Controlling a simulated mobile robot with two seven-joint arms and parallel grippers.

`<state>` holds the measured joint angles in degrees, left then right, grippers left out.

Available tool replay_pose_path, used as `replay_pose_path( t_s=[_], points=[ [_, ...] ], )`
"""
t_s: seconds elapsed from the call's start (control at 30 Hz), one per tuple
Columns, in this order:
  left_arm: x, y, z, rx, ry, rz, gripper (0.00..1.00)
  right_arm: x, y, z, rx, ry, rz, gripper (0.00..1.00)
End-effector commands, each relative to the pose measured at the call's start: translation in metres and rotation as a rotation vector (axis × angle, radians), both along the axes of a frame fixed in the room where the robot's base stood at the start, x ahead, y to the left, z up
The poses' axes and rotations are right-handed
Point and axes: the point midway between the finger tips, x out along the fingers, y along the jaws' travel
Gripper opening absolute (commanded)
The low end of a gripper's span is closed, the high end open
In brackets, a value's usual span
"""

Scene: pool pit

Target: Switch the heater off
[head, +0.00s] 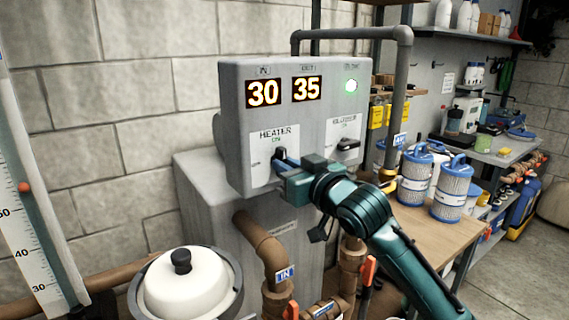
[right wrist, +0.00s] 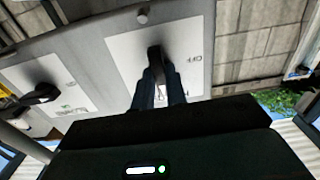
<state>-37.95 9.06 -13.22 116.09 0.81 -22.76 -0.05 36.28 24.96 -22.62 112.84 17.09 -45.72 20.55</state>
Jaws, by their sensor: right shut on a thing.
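My right gripper (head: 284,162) is shut on this heater knob. In the right wrist view, which shows the panel upside down, the two blue fingers (right wrist: 157,88) flank the knob (right wrist: 154,58), and an OFF mark shows beside it on the plate (right wrist: 190,40). The knob looks upright in the head view, though the fingers hide part of it. My left gripper is not in view.
A second black knob (head: 348,144) sits on the plate to the right. A grey pipe (head: 400,95) stands right of the box. Blue-and-white filter cartridges (head: 452,190) stand on the wooden table.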

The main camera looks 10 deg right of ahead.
Motion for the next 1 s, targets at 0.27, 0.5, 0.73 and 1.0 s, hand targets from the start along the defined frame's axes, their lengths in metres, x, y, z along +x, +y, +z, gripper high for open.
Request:
replay_pose_path(
  t_s=[0.27, 0.5, 0.73, 1.0],
  points=[
    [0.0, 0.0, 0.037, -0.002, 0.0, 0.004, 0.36, 0.0, -0.001, 0.005, -0.473, -0.164, 0.0, 0.0],
    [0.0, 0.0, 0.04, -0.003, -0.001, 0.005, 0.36, 0.0, -0.001, 0.0, -1.022, -0.369, -0.002, 0.0],
    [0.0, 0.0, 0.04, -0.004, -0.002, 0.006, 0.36, 0.0, -0.001, 0.0, -1.455, -0.527, -0.001, 0.0],
    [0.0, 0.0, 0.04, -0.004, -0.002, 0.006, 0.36, 0.0, 0.0, -0.001, -1.511, -0.546, 0.001, 0.0]
  ],
)
